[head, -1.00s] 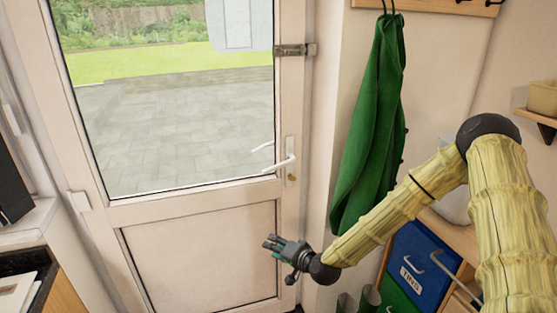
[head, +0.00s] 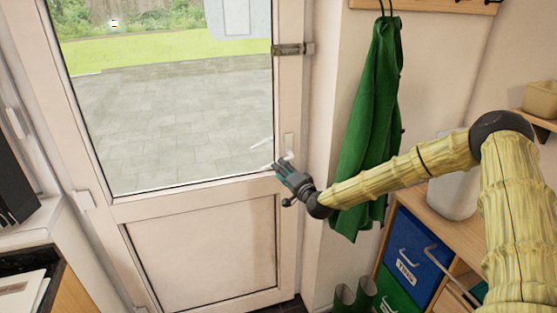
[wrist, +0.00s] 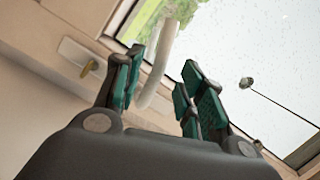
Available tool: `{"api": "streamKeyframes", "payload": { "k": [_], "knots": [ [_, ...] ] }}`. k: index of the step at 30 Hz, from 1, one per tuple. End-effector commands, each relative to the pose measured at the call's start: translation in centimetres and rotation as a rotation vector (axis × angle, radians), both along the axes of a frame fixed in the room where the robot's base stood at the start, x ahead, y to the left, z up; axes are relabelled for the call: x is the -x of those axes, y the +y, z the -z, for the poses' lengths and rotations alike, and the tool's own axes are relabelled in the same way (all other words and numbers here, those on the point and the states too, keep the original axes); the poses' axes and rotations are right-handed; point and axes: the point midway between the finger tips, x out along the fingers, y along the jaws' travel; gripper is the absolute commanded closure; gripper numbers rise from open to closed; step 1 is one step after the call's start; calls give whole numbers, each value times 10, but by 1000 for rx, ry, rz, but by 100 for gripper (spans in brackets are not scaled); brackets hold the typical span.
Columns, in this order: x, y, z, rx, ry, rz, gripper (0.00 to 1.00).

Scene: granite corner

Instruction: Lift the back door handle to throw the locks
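The back door (head: 200,245) is white with a large glass pane and looks shut. Its white handle (head: 289,143) is on the right stile; my gripper hides part of it in the head view. In the wrist view the curved handle lever (wrist: 160,65) shows in the gap between my fingers. The handle's plate with a brass lock (wrist: 80,57) is at the left there. My gripper (head: 283,170) is just below the handle plate, fingers pointing up and left. The wrist view shows my gripper (wrist: 160,88) open; I cannot tell whether it touches the lever.
A green garment (head: 370,120) hangs on the wall right of the door, behind my forearm. A shelf unit with a blue bin (head: 412,255) stands at lower right, green boots (head: 355,297) beside it. A counter (head: 30,275) is at lower left.

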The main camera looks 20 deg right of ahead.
Motion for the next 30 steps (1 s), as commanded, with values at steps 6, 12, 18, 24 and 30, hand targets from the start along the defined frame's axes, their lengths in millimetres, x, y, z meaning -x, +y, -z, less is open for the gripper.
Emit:
{"api": "streamKeyframes", "payload": {
  "k": [6, 12, 18, 24, 30],
  "knots": [
    [-31, 6, -1, 1, 1, -1, 61],
    [-45, 10, 0, 1, 1, -1, 61],
    [-49, 10, 0, 0, 1, -1, 61],
    [-49, 10, 1, 0, 2, 1, 68],
    [-48, 10, 0, 0, 1, 0, 100]
  ]
}}
